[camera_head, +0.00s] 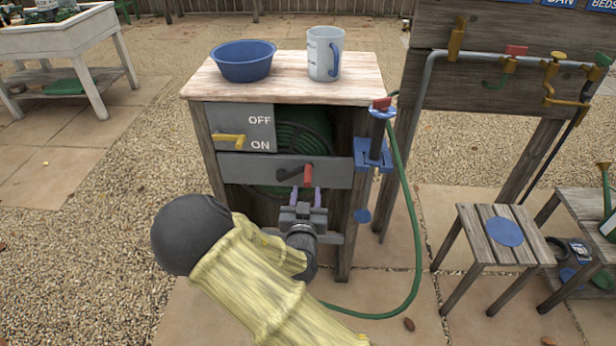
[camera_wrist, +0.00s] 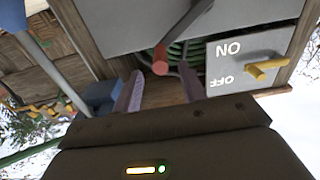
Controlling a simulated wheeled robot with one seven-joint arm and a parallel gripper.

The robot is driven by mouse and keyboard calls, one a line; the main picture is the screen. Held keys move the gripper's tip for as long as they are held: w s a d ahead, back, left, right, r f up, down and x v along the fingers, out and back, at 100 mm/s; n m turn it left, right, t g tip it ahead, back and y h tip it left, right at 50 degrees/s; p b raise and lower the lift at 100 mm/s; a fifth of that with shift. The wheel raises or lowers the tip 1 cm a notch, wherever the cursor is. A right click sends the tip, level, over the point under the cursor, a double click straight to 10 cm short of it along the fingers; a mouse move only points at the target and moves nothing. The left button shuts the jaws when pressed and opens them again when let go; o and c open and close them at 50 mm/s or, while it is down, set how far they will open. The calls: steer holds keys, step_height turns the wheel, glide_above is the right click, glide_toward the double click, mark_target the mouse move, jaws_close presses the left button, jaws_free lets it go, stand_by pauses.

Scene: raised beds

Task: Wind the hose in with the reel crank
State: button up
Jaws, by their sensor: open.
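The reel crank's red knob (camera_head: 308,174) sticks out from the grey crossbar on the front of the wooden cabinet (camera_head: 193,135). In the wrist view the knob (camera_wrist: 160,62) is beyond the fingertips, roughly between their lines. My gripper (camera_head: 306,192) is open and empty, just below the knob in the head view; I see no contact. Its fingers also show in the wrist view (camera_wrist: 162,88). The green hose (camera_head: 415,235) is wound on the reel (camera_head: 300,128) inside the cabinet, with a loop running down the right side to the paving.
A yellow lever (camera_head: 229,139) sits on an ON/OFF plate left of the reel. A blue holder (camera_head: 373,153) is at right. A slatted stool (camera_head: 482,228) stands farther right.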

mark_target(308, 176)
steer(key=w, duration=0.7)
steer(key=shift+w+d+b, duration=0.1)
steer(key=shift+w+b, duration=0.25)
steer(key=shift+b, duration=0.05)
jaws_close()
